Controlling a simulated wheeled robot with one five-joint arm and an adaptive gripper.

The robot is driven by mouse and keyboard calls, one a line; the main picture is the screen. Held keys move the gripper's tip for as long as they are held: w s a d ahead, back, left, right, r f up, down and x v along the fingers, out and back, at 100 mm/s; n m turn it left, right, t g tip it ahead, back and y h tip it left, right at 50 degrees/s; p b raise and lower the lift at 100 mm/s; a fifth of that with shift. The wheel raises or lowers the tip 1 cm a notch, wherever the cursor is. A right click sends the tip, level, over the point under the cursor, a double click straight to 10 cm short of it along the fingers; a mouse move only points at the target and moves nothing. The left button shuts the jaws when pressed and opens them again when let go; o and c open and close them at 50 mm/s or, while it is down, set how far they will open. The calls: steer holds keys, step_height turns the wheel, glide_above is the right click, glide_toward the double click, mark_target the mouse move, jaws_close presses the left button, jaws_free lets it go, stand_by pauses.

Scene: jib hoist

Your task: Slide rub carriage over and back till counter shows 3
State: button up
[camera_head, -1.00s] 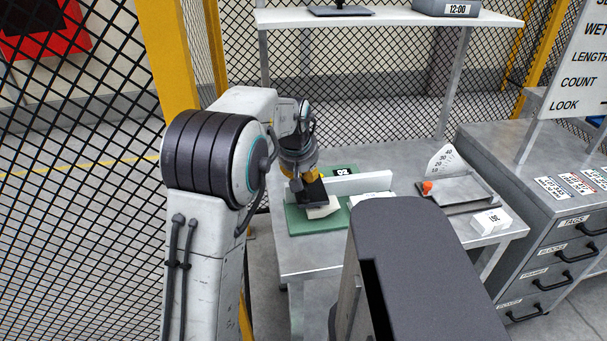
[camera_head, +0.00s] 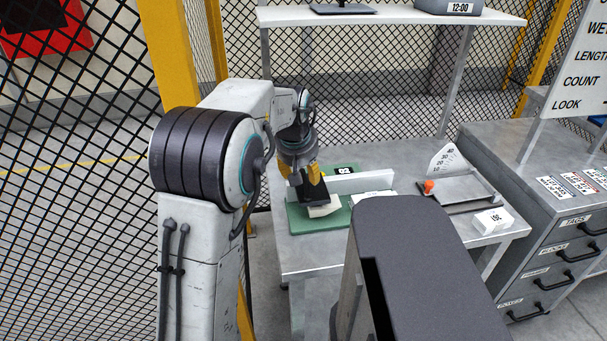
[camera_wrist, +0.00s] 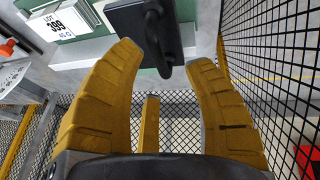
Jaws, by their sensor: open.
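The rub carriage shows in the wrist view as a black plate (camera_wrist: 127,17) with a dark upright handle, above a green base (camera_head: 295,218). My gripper (camera_wrist: 165,57) is open, its yellow fingers on either side of the handle's near end. I cannot tell whether they touch it. In the head view my gripper (camera_head: 313,188) is down at the carriage, which it largely hides; a pale block (camera_head: 324,209) shows beneath. A long white rail (camera_head: 365,182) runs behind. The counter (camera_head: 345,171) appears to read 02.
A white label block marked LOT 399 (camera_wrist: 58,22) lies beside the carriage. Mesh fence (camera_wrist: 285,70) stands close to the gripper's side.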

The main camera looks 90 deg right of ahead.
steer(key=v, duration=0.9)
stand_by(0.7)
